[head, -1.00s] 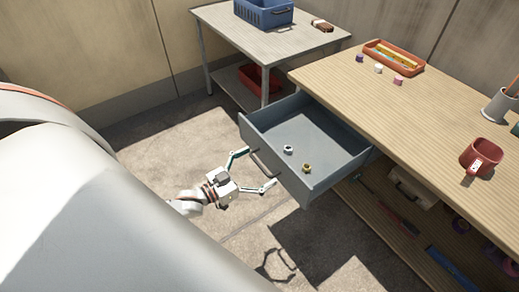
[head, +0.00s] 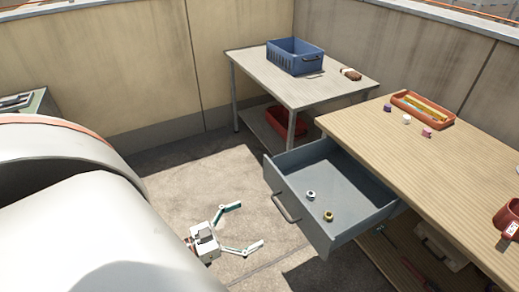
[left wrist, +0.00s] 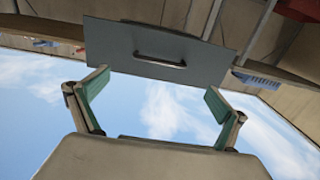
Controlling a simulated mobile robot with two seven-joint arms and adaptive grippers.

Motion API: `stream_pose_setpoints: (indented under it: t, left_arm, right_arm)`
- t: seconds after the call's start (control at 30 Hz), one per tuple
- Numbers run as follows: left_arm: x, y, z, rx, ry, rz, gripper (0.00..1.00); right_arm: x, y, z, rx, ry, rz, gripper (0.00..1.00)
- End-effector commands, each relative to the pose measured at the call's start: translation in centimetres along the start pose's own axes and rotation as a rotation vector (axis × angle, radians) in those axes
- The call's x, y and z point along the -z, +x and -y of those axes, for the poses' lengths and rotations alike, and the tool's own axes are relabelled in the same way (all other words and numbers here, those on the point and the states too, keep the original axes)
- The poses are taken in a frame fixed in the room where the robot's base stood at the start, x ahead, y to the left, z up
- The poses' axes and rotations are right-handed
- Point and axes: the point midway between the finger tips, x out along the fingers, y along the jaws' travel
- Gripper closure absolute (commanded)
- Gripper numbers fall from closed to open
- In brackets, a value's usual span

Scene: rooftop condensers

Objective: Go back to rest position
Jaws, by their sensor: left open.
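My left gripper (head: 250,228) is open and empty in the head view, in front of and apart from the grey drawer (head: 277,185). The drawer is pulled out from the wooden workbench (head: 440,165). Its handle (head: 285,207) faces my gripper, with nothing on it. Inside the drawer lie a white ring-like piece (head: 311,195) and a brass-coloured one (head: 328,215). In the left wrist view, the two open fingers (left wrist: 160,95) frame empty space below the drawer front (left wrist: 200,60) and its handle (left wrist: 160,60). My right gripper is not in view.
A side table (head: 260,76) holds a blue crate (head: 295,62) and a brown-and-white item (head: 350,74); a red bin (head: 288,121) is on its lower shelf. On the bench are an orange tray (head: 423,109), small blocks and a red mug (head: 508,220). Open floor (head: 190,175) lies left of the drawer.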

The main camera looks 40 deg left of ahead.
Motion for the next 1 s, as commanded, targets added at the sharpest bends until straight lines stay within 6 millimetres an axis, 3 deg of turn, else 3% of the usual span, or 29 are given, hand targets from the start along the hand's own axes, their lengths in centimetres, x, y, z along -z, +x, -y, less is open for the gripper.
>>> stream_pose_setpoints:
  t: [0.73, 0.87, 1.0]
  left_arm:
    - [-0.1, -0.5, -0.3, 0.001, 0.000, 0.006, 0.00]
    - [-0.7, -0.1, -2.3, 0.015, 0.008, 0.058, 0.00]
    - [-2.0, 0.5, -6.6, 0.040, 0.029, 0.191, 0.00]
  right_arm:
    - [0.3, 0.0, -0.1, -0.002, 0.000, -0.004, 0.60]
    - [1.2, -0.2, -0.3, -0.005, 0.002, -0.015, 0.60]
    - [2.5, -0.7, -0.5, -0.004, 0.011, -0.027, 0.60]
